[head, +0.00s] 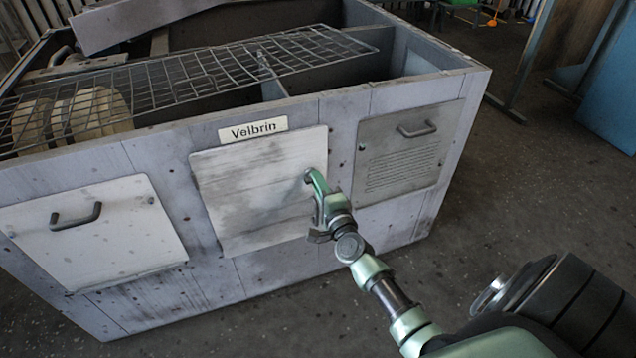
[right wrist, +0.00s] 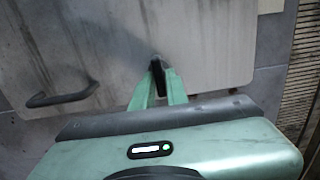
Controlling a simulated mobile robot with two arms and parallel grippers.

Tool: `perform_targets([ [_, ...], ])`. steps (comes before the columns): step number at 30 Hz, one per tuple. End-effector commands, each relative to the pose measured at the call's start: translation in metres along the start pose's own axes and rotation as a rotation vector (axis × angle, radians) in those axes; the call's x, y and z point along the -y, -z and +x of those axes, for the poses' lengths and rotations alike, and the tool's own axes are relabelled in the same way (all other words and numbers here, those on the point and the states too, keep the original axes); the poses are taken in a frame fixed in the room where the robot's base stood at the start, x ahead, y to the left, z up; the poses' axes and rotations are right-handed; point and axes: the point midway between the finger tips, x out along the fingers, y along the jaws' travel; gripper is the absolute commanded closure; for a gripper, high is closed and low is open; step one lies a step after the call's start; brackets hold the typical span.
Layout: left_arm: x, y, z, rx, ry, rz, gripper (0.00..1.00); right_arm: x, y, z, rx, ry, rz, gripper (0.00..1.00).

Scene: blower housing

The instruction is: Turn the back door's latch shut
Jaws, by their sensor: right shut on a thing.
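The blower housing (head: 115,290) is a grey box with several panels on the side facing me. The pale middle door (head: 250,195) sits under a "Velbrin" label and looks about flush with the wall. My right gripper (head: 309,179) is at this door's right edge. In the right wrist view, its green fingers (right wrist: 157,80) are shut on a small dark piece, the latch (right wrist: 157,66), against the pale panel (right wrist: 205,50). The fingers hide most of the latch, so I cannot tell its angle. A dark bar handle (right wrist: 63,98) shows to its left. My left gripper is out of view.
A left panel (head: 110,235) and a slotted right panel (head: 385,160) each have a bar handle. A wire grate (head: 200,75) lies across the open top. Dark floor (head: 540,190) is clear to the right, with a blue object (head: 610,100) beyond.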

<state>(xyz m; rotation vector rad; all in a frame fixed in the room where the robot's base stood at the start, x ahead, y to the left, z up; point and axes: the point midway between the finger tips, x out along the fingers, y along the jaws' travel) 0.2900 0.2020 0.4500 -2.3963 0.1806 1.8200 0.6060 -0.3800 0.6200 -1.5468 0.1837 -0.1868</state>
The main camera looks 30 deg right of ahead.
Motion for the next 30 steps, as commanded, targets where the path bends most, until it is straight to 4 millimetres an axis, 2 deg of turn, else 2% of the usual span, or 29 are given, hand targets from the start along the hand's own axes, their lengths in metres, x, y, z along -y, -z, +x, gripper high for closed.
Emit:
perform_targets([
  [1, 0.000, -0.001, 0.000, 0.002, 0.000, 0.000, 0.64, -0.001, 0.000, 0.000, 0.000, -0.002, 0.000, 0.83],
  [3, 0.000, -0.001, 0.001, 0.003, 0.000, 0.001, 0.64, -0.001, 0.000, 0.000, 0.000, -0.002, 0.000, 0.67],
  [14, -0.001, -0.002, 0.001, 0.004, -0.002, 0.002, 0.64, -0.001, 0.000, -0.004, 0.000, -0.001, -0.001, 0.67],
  [17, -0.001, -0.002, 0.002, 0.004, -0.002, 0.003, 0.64, -0.001, 0.000, -0.016, 0.000, -0.003, -0.001, 0.67],
  [21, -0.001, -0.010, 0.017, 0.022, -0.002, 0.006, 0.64, -0.002, 0.000, -0.041, 0.000, -0.004, -0.002, 0.67],
  [24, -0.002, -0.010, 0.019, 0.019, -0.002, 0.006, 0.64, -0.001, 0.000, -0.057, 0.001, -0.003, -0.001, 0.67],
  [30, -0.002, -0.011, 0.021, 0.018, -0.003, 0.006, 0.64, -0.001, 0.000, -0.076, 0.001, -0.002, -0.001, 0.67],
])
